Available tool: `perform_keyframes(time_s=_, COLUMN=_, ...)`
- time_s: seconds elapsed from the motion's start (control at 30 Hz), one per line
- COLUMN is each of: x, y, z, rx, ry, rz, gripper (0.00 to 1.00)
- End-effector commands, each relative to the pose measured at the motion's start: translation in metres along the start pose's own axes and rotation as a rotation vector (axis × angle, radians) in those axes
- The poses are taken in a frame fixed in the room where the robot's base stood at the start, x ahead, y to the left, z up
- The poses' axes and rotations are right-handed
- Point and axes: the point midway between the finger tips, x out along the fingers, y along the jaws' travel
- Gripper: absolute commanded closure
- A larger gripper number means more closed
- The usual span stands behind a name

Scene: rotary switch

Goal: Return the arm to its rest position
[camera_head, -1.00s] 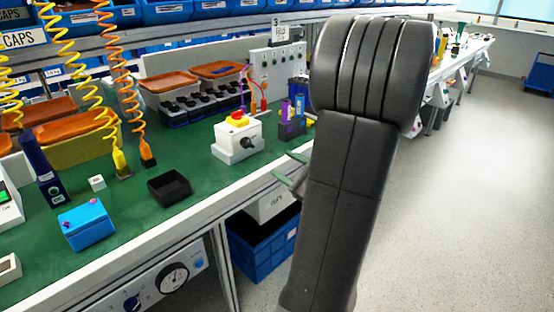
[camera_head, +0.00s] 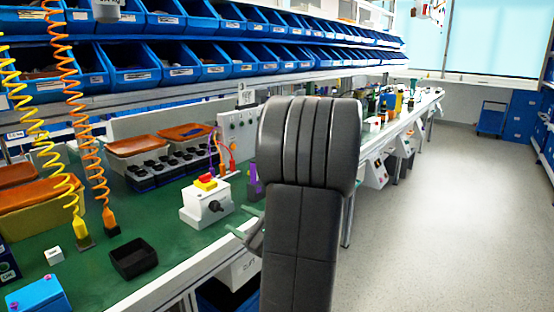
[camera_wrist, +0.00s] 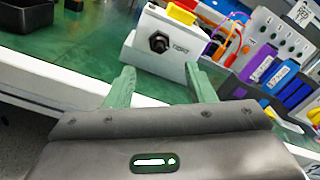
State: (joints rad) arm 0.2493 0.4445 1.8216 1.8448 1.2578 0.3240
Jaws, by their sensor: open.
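My arm stands in the middle of the head view, a thick dark grey link covering part of the bench. My gripper (camera_head: 246,227) shows just left of it, at the bench's front edge. In the wrist view its two green fingers (camera_wrist: 157,84) are apart with nothing between them. The white switch box (camera_head: 207,203), with a black rotary knob on its front and a red and yellow button on top, stands on the green bench. In the wrist view the box (camera_wrist: 166,42) is beyond the fingertips, and the gripper is apart from the knob (camera_wrist: 159,43).
A black tray (camera_head: 134,259) and a blue box (camera_head: 38,296) sit on the bench at left. Coiled yellow and orange cables hang there. Purple and blue items (camera_wrist: 276,77) stand right of the switch box. Open floor (camera_head: 440,210) lies to the right.

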Motion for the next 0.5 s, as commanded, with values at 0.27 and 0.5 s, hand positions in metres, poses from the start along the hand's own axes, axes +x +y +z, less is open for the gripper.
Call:
perform_keyframes(time_s=0.27, x=0.049, y=0.002, z=0.000, rx=-0.001, ry=-0.002, rz=0.003, gripper=0.51)
perform_keyframes(time_s=0.5, x=0.075, y=0.001, z=0.000, rx=-0.001, ry=0.000, rz=0.001, gripper=0.51)
